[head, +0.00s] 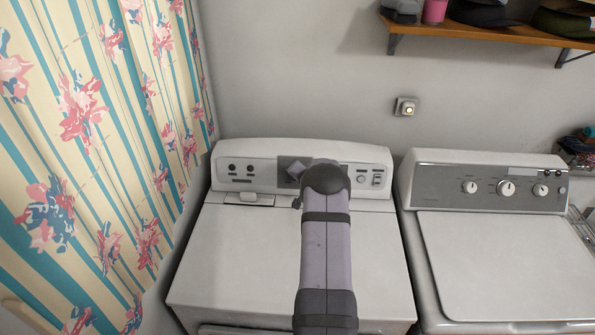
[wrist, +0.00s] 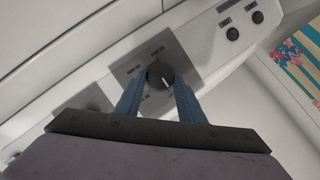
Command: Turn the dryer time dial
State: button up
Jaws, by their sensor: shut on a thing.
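The dryer time dial (wrist: 160,76) is a dark round knob with a light pointer line, set on a grey panel in the wrist view. My gripper (wrist: 158,88) has its two blue fingers on either side of the dial, shut on it. In the head view my arm reaches over the dryer (head: 240,250) to its control panel (head: 262,172). My arm hides the dial there.
Two small dark knobs (head: 241,168) sit on the left of the panel. A washer (head: 505,265) with white knobs stands to the right. A floral curtain (head: 90,130) hangs at the left. A wooden shelf (head: 480,32) holds hats and a pink cup (head: 434,12) above.

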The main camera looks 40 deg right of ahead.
jog(key=shift+n, duration=0.4)
jog(key=o, duration=1)
jog(key=shift+o, duration=0.2)
jog(key=b+v, duration=0.2)
jog(key=v, duration=0.5)
jog(key=shift+r, duration=0.2)
jog(key=shift+a, duration=0.15)
